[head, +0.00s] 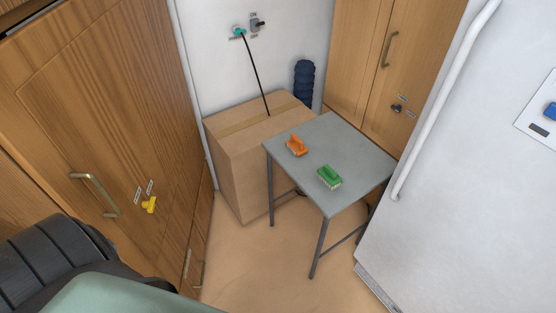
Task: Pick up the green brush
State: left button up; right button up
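The green brush (329,177) lies on the small grey table (350,155), near the middle of its front part. It has a green back with a pale strip below, which looks like bristles. An orange brush (297,146) of similar shape lies behind it to the left on the same table, apart from it. Neither of my grippers shows in the head view.
A large cardboard box (240,170) stands against the back wall, left of the table. Wooden cabinets (110,120) stand left and behind. A white surface with a pipe (445,95) bounds the right. Open floor (260,265) lies before the table.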

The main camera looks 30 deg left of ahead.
aim_at(330, 178)
jog(key=u, duration=0.5)
jog(key=k+j, duration=0.7)
jog(key=j, duration=0.1)
